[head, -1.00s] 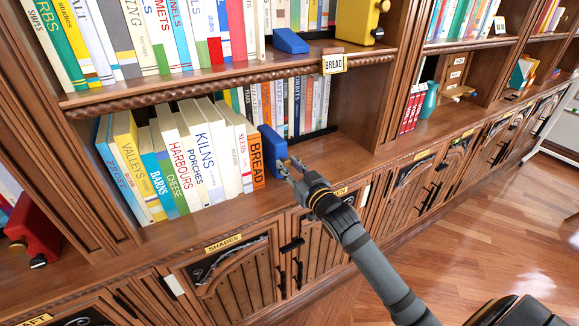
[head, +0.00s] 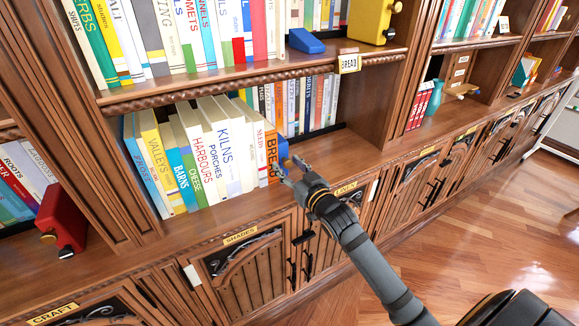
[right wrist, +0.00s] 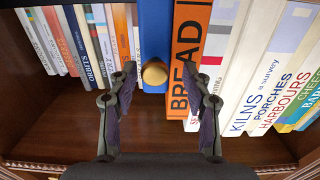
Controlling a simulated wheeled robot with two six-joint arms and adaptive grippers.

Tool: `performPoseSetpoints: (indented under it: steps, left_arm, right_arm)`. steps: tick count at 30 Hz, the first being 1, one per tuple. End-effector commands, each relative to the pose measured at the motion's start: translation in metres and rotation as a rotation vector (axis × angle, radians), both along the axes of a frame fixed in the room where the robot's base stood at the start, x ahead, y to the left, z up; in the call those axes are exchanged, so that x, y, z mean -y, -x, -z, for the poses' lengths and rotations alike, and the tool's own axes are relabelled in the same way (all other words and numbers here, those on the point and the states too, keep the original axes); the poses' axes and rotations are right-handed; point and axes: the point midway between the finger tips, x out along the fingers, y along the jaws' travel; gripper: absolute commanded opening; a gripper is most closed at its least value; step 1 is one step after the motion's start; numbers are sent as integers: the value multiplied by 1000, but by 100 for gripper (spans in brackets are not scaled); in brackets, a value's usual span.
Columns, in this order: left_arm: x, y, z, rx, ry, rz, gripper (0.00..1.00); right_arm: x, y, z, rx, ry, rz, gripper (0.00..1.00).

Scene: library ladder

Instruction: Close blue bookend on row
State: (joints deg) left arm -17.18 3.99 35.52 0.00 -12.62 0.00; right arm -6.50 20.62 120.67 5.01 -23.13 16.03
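The blue bookend (head: 283,149) stands upright at the right end of the lower row of books, beside the orange BREAD book (head: 272,160). In the right wrist view the bookend (right wrist: 154,30) shows a round brass knob (right wrist: 154,74) and sits against or very close to the BREAD book (right wrist: 189,50). My right gripper (head: 288,170) is at the bookend's front and hides its lower part in the head view. In the right wrist view its fingers (right wrist: 160,85) are apart, one on each side of the knob, with no clear contact. My left gripper is not in view.
Several leaning books fill the row left of the BREAD book, and a second row (head: 305,105) stands behind. Bare shelf (head: 345,150) lies to the right. An upper shelf holds another blue bookend (head: 305,40) and a yellow one (head: 370,20). A red bookend (head: 62,220) stands far left.

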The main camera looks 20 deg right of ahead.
Motion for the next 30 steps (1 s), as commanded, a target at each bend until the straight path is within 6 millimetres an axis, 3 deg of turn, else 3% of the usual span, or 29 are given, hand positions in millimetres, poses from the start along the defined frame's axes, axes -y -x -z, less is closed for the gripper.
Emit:
performPoseSetpoints:
  steps: [8,18,30]
  left_arm:
    - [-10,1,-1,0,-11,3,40]
    - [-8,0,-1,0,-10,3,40]
    - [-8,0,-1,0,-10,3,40]
  right_arm:
    - [1,4,0,-1,5,1,49]
    - [4,55,1,-3,11,-2,49]
    - [5,75,0,1,2,-1,49]
